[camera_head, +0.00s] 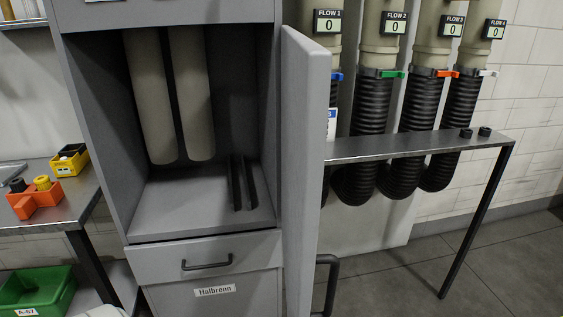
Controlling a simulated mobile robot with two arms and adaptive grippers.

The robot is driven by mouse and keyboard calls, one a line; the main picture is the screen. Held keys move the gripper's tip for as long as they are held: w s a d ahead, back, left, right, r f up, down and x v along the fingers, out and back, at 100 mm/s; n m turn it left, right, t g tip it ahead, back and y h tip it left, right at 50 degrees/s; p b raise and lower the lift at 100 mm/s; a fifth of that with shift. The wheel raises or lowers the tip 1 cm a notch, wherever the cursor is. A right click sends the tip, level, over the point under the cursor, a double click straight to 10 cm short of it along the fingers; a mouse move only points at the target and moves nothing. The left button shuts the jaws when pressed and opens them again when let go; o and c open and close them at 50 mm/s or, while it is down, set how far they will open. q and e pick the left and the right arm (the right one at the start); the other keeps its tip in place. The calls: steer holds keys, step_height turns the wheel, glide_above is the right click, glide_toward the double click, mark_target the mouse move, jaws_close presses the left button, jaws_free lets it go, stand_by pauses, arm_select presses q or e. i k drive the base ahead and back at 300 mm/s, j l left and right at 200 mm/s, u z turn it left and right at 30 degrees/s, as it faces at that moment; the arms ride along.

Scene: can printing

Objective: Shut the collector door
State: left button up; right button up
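The collector door (306,170) is a tall grey panel in the middle of the view. It stands open, swung out from the right side of the grey collector cabinet (98,130), and I see it nearly edge-on. A dark bar handle (330,283) shows beside the door's lower right edge. Inside the open cabinet hang two beige tubes (190,95), above a grey shelf with dark slotted rails (242,183). Neither of my grippers is in view.
Below the opening is a closed drawer (206,256) above a panel labelled Halbreon (215,291). A metal table (420,146) with black hoses (372,120) behind it stands right of the door. A side table (60,207) with orange and yellow bins stands left. A green bin (38,290) sits lower left.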

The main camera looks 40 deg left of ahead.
mark_target(306, 65)
steer(key=i+u, duration=0.2)
steer(key=u, duration=0.25)
steer(key=i+u, duration=0.15)
steer(key=u, duration=0.25)
steer(key=i+l+u, duration=0.15)
steer(key=u, duration=0.3)
steer(key=i+l+u, duration=0.2)
steer(key=u, duration=0.2)
